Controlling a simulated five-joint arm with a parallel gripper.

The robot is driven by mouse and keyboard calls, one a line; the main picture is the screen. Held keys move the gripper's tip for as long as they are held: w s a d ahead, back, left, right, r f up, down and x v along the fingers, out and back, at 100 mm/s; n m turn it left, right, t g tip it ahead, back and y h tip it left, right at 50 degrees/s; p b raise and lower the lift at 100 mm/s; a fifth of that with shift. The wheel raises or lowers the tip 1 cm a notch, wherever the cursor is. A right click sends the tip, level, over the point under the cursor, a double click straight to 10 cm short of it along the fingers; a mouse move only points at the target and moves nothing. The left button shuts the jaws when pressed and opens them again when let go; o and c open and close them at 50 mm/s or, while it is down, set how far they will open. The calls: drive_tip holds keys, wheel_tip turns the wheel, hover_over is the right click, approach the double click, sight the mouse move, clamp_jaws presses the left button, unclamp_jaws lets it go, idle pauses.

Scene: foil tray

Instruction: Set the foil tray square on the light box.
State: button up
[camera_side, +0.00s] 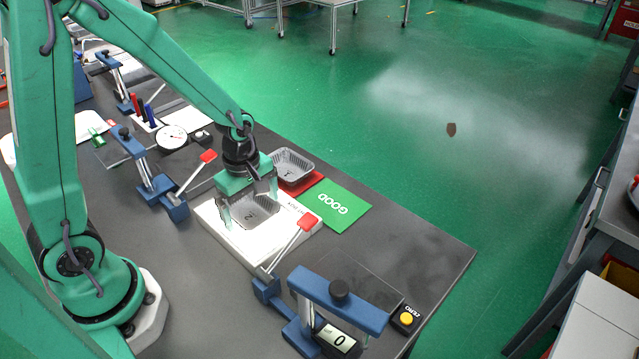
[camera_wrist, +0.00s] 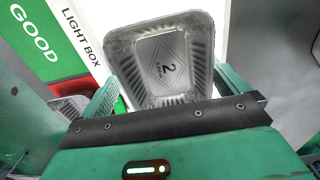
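The foil tray (camera_side: 255,209) is a silver ribbed tray with a "2" in a diamond on its floor. It is over the white light box (camera_side: 241,251), and in the wrist view the tray (camera_wrist: 172,58) looks slightly turned against the edges of the light box (camera_wrist: 232,22). My gripper (camera_side: 250,205) points down, with one finger at each side of the tray. In the wrist view both fingertips of my gripper (camera_wrist: 168,72) meet the rim, with no clear gap. Whether the tray's underside touches the box cannot be told.
Another foil tray (camera_side: 291,164) lies on a red card behind the box, beside the green GOOD card (camera_side: 336,205). A red-tipped lever (camera_side: 307,222) rises close to the box's front. A blue gauge stand (camera_side: 338,300) stands nearer, and another blue fixture (camera_side: 165,195) is at left.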

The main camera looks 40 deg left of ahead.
sight(246, 218)
drive_tip(key=shift+s+f, duration=0.5)
drive_tip(key=shift+s, duration=0.05)
wheel_tip(246, 218, up, 13)
drive_tip(key=shift+w, duration=0.15)
idle(0.4)
drive_tip(key=shift+r, duration=0.2)
drive_tip(key=s+r+m+t, duration=0.5)
drive_tip(key=s+r+m, duration=0.3)
drive_tip(key=m, duration=1)
drive_tip(key=shift+s+r, duration=0.15)
drive_tip(key=shift+s, duration=0.15)
